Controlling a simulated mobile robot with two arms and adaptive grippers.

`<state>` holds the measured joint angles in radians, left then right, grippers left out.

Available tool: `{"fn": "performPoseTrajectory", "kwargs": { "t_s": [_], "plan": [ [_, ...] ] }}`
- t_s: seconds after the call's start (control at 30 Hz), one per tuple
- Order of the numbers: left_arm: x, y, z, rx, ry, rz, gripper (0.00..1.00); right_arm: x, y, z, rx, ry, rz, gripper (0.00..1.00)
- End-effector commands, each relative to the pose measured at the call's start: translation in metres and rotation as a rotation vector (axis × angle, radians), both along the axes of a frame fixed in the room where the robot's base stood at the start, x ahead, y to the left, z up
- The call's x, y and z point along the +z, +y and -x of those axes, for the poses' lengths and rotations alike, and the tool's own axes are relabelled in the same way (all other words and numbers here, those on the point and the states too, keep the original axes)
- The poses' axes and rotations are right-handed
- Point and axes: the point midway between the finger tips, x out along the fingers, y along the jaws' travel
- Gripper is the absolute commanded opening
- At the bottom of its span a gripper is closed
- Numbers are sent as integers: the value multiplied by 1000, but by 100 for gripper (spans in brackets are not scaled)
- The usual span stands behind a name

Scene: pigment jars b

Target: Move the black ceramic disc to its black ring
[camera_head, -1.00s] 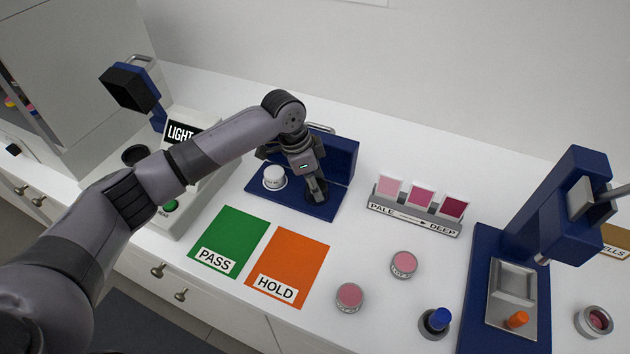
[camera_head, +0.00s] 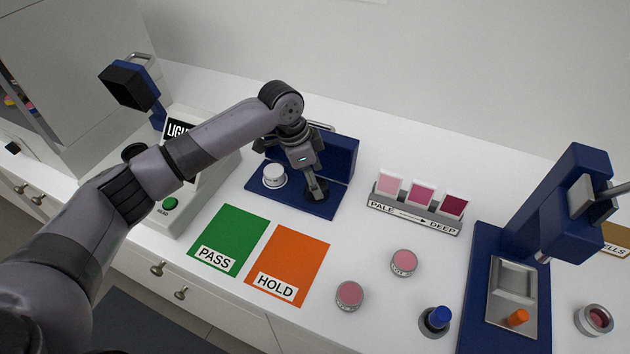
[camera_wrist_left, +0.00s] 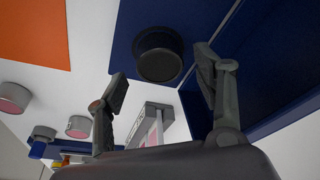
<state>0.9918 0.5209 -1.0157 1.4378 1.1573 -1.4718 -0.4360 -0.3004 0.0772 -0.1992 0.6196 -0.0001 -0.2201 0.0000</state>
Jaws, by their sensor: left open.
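The black ceramic disc (camera_wrist_left: 160,66) shows in the left wrist view as a dark round piece over the blue stand. A wider dark rim, perhaps the black ring (camera_wrist_left: 157,37), shows behind it; I cannot tell whether they touch. My left gripper (camera_wrist_left: 161,76) is open, with one finger on each side of the disc and gaps between. In the head view, my left gripper (camera_head: 316,192) is low over the right part of the blue stand (camera_head: 290,203) and mostly hides the disc. My right gripper is not in view.
A white disc (camera_head: 274,175) sits on the stand left of my gripper. A green PASS mat (camera_head: 230,235) and orange HOLD mat (camera_head: 290,260) lie in front. Pink jars (camera_head: 403,262), a swatch rack (camera_head: 413,215) and a blue press (camera_head: 478,290) stand to the right.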

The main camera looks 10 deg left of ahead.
Motion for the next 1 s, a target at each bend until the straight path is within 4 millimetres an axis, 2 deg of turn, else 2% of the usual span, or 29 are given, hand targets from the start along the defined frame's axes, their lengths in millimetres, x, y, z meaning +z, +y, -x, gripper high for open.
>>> {"fn": "performPoseTrajectory", "kwargs": {
  "t_s": [0.3, 0.5, 0.7, 1.0],
  "plan": [
    [65, 17, 6, 0, -5, 0, 62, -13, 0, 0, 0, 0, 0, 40],
    [94, 24, 9, 0, -3, 0, 62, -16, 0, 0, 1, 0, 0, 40],
    [102, 26, 11, 0, 0, 1, 62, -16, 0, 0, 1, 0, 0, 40],
    [102, 26, 11, 0, 0, 0, 62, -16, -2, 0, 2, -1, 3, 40]
  ]
}}
